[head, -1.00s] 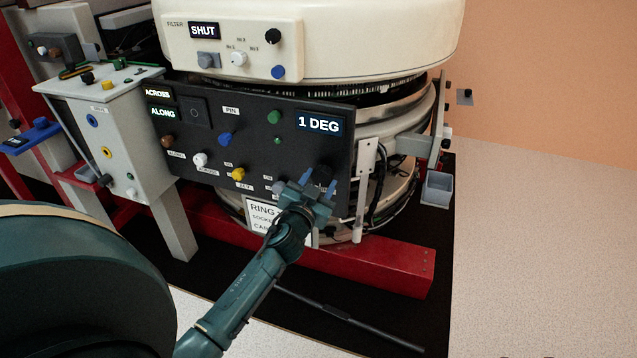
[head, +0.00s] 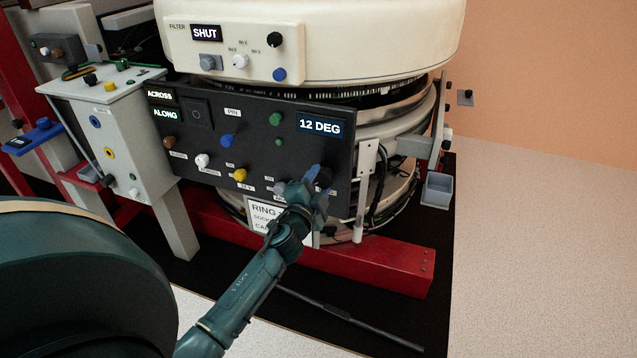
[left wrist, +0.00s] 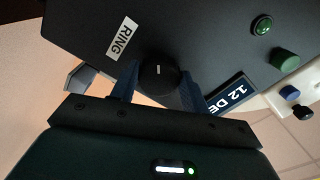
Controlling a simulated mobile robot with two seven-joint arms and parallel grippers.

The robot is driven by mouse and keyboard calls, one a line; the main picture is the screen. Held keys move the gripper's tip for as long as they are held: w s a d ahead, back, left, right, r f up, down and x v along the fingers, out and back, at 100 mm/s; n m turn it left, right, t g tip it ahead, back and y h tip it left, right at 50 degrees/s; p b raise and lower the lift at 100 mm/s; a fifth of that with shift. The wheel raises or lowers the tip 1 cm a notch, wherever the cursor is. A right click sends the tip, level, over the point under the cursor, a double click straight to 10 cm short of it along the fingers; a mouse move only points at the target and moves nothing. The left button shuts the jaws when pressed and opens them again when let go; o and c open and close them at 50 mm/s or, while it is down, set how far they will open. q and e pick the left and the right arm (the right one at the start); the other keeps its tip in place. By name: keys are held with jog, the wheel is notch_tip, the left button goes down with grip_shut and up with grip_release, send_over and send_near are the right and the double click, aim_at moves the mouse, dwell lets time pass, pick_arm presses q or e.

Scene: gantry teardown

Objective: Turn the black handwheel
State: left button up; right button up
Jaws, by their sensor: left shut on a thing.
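The black handwheel (left wrist: 158,73) shows in the left wrist view as a round dark knob with a small white mark, on the dark panel beside the RING label (left wrist: 122,38). My left gripper (left wrist: 157,92) is shut on it, one blue finger at each side. In the head view my left gripper (head: 306,187) is at the lower right of the dark control panel (head: 265,150), and the handwheel (head: 323,177) is partly hidden by the fingers. The display (head: 320,126) above it reads 12 DEG. My right gripper is not in view.
The panel carries a yellow knob (head: 239,175), a white knob (head: 202,160) and a blue knob (head: 228,139) left of my gripper. A white box (head: 120,125) stands further left. A red beam (head: 370,265) runs below. Open floor (head: 540,240) lies to the right.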

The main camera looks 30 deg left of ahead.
pick_arm(q)
jog(key=shift+r+m, duration=0.15)
jog(key=shift+m, duration=0.75)
jog(key=o, duration=1)
jog(key=v, duration=1.3)
